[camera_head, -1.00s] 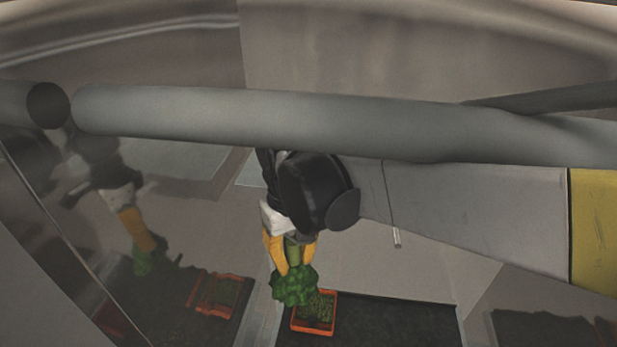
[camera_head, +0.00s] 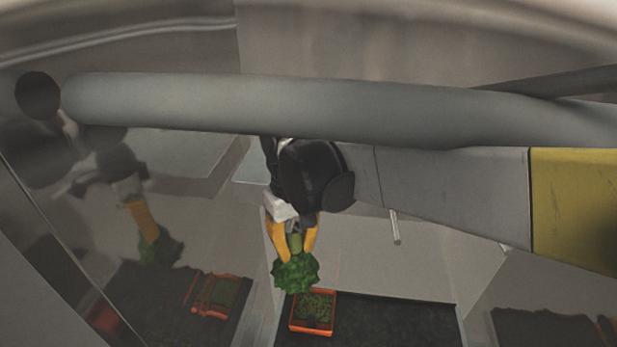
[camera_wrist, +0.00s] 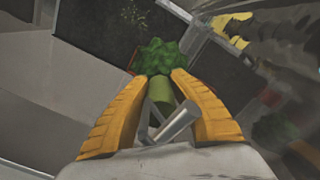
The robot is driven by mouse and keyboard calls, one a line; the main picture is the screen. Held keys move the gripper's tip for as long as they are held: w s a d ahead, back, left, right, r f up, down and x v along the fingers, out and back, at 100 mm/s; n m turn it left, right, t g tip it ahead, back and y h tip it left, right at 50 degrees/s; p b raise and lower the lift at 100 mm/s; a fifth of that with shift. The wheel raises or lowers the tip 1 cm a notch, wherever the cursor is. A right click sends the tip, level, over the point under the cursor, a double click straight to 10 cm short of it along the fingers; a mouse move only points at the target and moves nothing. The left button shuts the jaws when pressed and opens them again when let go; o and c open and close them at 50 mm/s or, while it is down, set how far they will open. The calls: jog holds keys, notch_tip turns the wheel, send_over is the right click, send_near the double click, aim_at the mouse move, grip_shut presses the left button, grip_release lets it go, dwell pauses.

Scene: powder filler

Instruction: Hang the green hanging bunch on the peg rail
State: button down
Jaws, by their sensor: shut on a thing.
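My gripper (camera_head: 292,250) has two yellow fingers closed on the green stem of the leafy green bunch (camera_head: 296,275). In the head view the bunch points downward, held just above and behind an orange crate. In the wrist view the gripper (camera_wrist: 163,85) has the bunch (camera_wrist: 158,58) beyond its fingertips, with a pale metal rod (camera_wrist: 174,125) between the fingers. I cannot tell whether this rod belongs to the bunch or to the rail. A short metal peg (camera_head: 395,230) shows below my arm, right of the gripper; the rest of the rail is hidden.
The orange crate (camera_head: 292,323) with green contents stands on a dark surface (camera_head: 400,322) below the bunch. A shiny wall (camera_head: 80,230) on the left reflects the arm, bunch and crate. A pale panel (camera_head: 430,262) lies right of the gripper.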

jog(key=c, duration=1.2)
grip_release()
